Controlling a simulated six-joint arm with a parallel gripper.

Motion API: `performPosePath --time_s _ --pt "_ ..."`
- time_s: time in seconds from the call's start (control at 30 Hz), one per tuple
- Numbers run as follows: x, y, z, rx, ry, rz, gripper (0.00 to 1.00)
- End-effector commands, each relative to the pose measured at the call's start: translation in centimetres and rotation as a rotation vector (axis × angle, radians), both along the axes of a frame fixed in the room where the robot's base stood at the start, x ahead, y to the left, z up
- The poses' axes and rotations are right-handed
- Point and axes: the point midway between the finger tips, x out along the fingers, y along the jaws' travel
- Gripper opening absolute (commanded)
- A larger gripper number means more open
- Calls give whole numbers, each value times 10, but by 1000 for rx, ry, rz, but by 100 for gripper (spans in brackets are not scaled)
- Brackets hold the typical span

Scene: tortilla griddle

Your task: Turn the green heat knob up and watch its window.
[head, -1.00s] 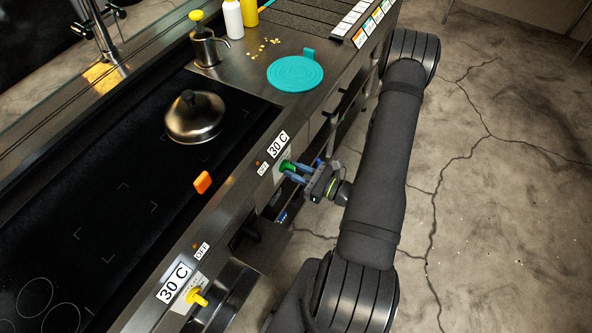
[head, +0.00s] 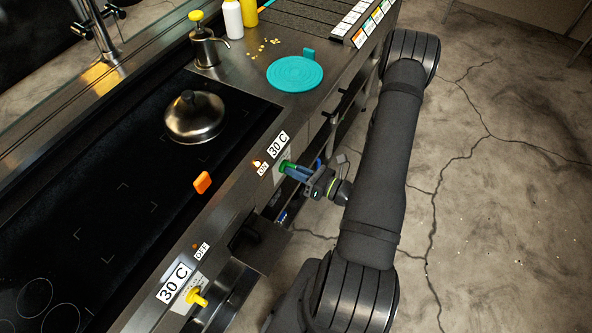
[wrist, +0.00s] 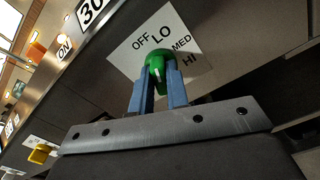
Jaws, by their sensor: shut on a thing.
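The green heat knob (head: 285,166) is on the front panel of the griddle, and it fills the middle of the wrist view (wrist: 159,62). My gripper (head: 291,169) is shut on it, with one blue finger on each side in the wrist view (wrist: 159,83). The dial card (wrist: 190,30) reads OFF, LO, MED and HI around the knob. I cannot tell which label the knob points at. Its temperature window (head: 278,144) reads 30 C. The small status window (head: 263,169) beside it reads ON, and an orange lamp (head: 257,162) glows there.
A yellow knob (head: 196,297) is at the lower left with its own 30 C window (head: 174,283) and an OFF sign (head: 202,251). A metal dome (head: 195,118) and an orange block (head: 202,183) are on the black cooktop (head: 110,180). A teal round mat (head: 295,73) lies behind.

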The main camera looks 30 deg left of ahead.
Motion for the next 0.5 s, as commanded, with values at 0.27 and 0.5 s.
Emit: performPosePath --time_s 0.27,0.5 --pt "1 0 0 0 179 1 0" --pt "1 0 0 0 265 1 0"
